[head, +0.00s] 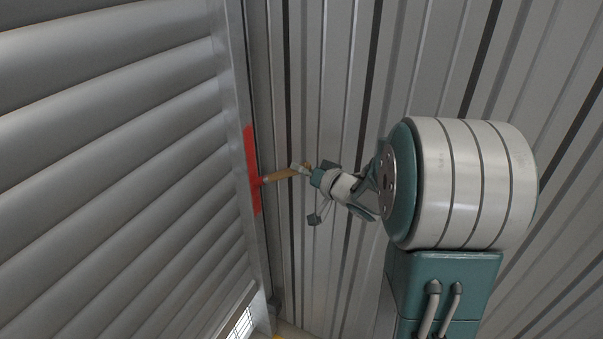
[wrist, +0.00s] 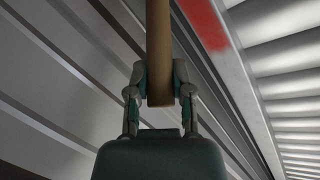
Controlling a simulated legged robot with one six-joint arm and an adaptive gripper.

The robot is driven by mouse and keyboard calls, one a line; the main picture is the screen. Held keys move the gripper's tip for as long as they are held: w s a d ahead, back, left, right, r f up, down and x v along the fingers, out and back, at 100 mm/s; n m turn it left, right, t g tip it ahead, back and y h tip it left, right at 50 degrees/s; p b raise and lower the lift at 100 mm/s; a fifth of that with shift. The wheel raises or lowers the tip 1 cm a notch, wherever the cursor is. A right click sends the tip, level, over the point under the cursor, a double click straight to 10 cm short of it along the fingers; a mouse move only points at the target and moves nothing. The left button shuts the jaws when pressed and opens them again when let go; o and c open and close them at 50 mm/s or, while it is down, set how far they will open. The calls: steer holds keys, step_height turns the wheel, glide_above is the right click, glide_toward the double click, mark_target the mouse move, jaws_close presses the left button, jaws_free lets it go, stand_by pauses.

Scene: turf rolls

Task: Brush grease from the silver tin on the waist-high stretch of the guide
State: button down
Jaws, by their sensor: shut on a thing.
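The guide (head: 238,85) is a long grey metal rail at the edge of the slatted shutter. One stretch of it (head: 250,155) is bright red, and this red also shows in the wrist view (wrist: 205,22). My gripper (head: 303,169) is shut on the wooden handle of a brush (head: 280,175). In the wrist view my gripper (wrist: 160,82) has a finger on each side of the handle (wrist: 158,40). The brush's far end is at the red stretch and seems to touch it; its bristles are hard to make out. The silver tin is not in view.
The grey slatted shutter (head: 110,130) fills the left of the head view. A ribbed metal wall (head: 335,60) stands behind my arm. A small bright grid (head: 240,325) and a bit of yellow (head: 279,337) show at the bottom.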

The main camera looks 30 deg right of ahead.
steer(key=shift+r, duration=1.45)
steer(key=shift+f, duration=3.05)
steer(key=shift+r, duration=3.05)
step_height(320, 180, down, 6)
steer(key=shift+s+d, duration=0.95)
steer(key=shift+s, duration=0.2)
steer(key=shift+s+d, duration=0.9)
steer(key=shift+s, duration=0.25)
